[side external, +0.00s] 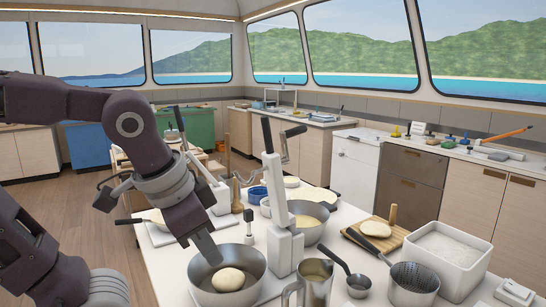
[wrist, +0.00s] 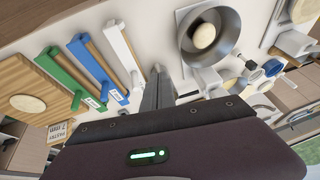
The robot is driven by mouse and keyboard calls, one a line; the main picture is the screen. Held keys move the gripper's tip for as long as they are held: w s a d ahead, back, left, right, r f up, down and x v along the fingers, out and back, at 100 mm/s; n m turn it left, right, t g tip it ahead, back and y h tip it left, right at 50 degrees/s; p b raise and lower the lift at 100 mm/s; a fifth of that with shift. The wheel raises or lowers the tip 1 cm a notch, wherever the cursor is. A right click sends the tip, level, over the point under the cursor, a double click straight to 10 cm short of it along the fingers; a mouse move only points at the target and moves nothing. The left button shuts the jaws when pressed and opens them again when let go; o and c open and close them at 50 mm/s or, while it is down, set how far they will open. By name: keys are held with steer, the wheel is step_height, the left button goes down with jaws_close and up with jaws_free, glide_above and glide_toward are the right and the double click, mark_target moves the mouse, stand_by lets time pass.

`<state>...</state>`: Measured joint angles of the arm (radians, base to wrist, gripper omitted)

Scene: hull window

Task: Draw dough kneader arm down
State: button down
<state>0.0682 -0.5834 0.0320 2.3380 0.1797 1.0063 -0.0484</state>
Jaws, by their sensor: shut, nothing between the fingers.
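The dough kneader has a white upright housing (side external: 286,248) beside a metal bowl (side external: 227,286) holding a ball of dough (side external: 228,279). Its long white arm (side external: 273,180) stands raised, nearly upright, with a dark grip at the top. My gripper (side external: 211,258) is shut and empty, pointing down near the bowl's left side and apart from the raised arm. In the wrist view my shut fingers (wrist: 157,72) point toward the table, left of a metal bowl (wrist: 207,38) with dough. I cannot make out the raised arm clearly there.
A wooden board with dough (side external: 377,234) lies behind. Green (wrist: 70,77), blue (wrist: 98,68) and white (wrist: 123,55) bars lie left of my fingers.

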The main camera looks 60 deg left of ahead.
steer(key=w+a+r+m+g+y, duration=0.15)
steer(key=w+a+r+y, duration=0.3)
steer(key=w+a, duration=0.45)
steer(key=n+y, duration=0.3)
steer(key=y, duration=0.9)
glide_toward(288, 135)
step_height(288, 135, up, 3)
steer(key=shift+m, duration=0.25)
steer(key=a, duration=0.3)
steer(key=w+a, duration=0.1)
steer(key=a, duration=0.6)
steer(key=shift+w+r, duration=0.15)
steer(key=shift+w, duration=0.15)
steer(key=shift+s+d+f, duration=0.1)
steer(key=shift+s+d, duration=0.15)
steer(key=shift+s, duration=0.6)
steer(key=shift+s+d+f, duration=0.15)
steer(key=shift+s+d, duration=0.05)
steer(key=shift+s, duration=0.6)
